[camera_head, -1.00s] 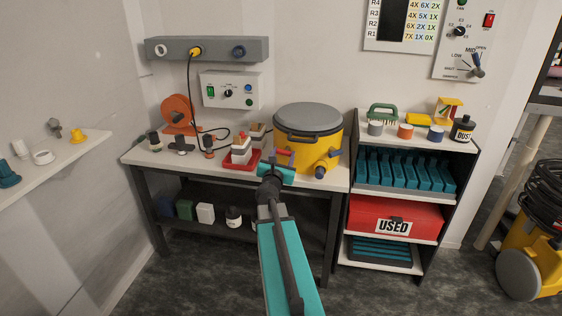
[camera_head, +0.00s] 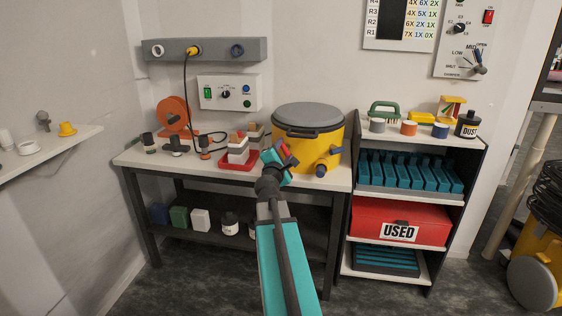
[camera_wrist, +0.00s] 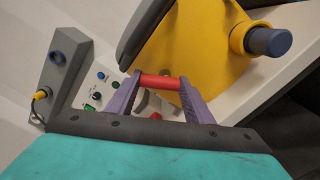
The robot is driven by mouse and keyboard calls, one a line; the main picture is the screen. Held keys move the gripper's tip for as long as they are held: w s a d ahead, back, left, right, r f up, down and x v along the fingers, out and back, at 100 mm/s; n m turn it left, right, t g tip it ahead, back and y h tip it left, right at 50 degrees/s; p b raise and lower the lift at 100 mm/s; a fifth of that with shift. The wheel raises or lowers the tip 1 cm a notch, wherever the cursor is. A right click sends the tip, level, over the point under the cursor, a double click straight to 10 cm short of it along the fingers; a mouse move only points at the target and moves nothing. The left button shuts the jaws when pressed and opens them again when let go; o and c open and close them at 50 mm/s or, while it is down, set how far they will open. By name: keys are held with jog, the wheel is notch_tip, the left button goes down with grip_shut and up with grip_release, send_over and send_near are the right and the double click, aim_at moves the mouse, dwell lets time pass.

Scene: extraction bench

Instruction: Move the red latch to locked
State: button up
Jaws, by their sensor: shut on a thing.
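The red latch (camera_wrist: 160,82) shows in the wrist view as a short red bar between the two purple fingers of my gripper (camera_wrist: 160,92). The fingers are shut on its ends. In the head view my gripper (camera_head: 284,156) is at the front left side of the yellow drum (camera_head: 325,150), with the red latch (camera_head: 285,153) slanted between its fingers. The drum has a grey lid (camera_head: 308,117) and a dark-capped yellow outlet (camera_wrist: 268,41). The latch's mount is mostly hidden, and I cannot read a locked marking.
A red tray (camera_head: 238,166) with stacked blocks stands left of my gripper on the white bench (camera_head: 140,160). An orange reel (camera_head: 172,116) is further left. A shelf unit (camera_head: 412,200) with a red USED drawer stands right of the drum.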

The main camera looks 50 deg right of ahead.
jog(key=m+b, duration=0.3)
jog(key=shift+s+d+f+m, duration=0.2)
jog(key=shift+s+d+m, duration=0.05)
jog(key=shift+m, duration=0.05)
jog(key=shift+r+m+b, duration=0.2)
jog(key=shift+m+b, duration=0.9)
jog(key=o, duration=1)
jog(key=shift+o, duration=0.2)
jog(key=shift+a, duration=0.15)
